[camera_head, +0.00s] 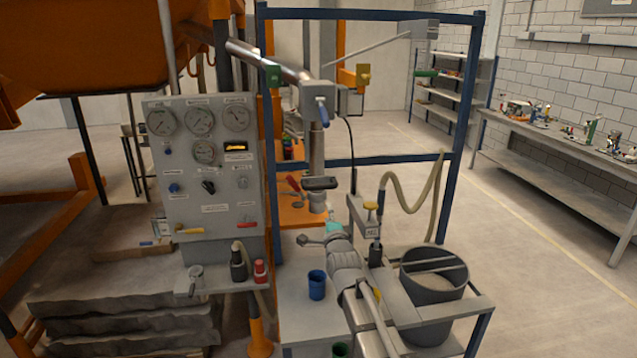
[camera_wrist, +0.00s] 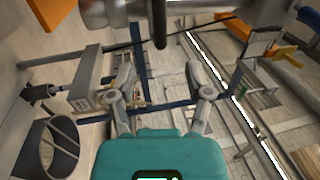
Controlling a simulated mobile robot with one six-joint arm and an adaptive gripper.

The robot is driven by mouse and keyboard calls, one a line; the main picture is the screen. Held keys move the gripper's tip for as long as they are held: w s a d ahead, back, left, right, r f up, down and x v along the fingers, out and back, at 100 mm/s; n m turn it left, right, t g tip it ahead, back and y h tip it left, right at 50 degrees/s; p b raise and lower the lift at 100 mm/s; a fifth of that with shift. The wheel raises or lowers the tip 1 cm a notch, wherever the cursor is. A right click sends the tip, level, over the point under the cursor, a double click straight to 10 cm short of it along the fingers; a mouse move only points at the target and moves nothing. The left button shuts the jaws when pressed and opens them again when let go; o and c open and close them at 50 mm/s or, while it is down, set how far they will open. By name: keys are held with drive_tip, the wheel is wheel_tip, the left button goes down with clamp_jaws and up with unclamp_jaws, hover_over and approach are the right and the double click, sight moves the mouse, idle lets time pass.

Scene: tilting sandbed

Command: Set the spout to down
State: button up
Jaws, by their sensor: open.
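A metal pipe (camera_head: 268,62) runs from the orange tank to a grey box with a blue lever (camera_head: 321,112). A grey tube, likely the spout (camera_head: 317,150), hangs upright below this box. A dark flat piece (camera_head: 320,183) is at its lower end. I cannot tell for sure which part turns. My gripper (camera_head: 332,212), with its teal body, is just below that piece. In the wrist view my gripper (camera_wrist: 159,68) is open with nothing held between its fingers. A metal cylinder and a dark rod (camera_wrist: 159,25) show beyond the fingertips. Contact cannot be seen.
A gauge panel (camera_head: 205,170) stands left. A blue frame (camera_head: 367,160) surrounds the pipework. A dark bucket (camera_head: 432,285) with a hose (camera_head: 408,205) above it is at right, and a blue cup (camera_head: 316,285) stands left of my arm. The floor at far right is open.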

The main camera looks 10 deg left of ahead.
sight(321, 189)
drive_tip(key=shift+w, duration=0.1)
idle(0.3)
drive_tip(key=p+x, duration=0.2)
drive_tip(key=x, duration=1.1)
drive_tip(key=shift+w, duration=0.3)
drive_tip(key=shift+c, duration=0.3)
drive_tip(key=shift+r, duration=0.1)
clamp_jaws()
drive_tip(key=shift+a, duration=0.1)
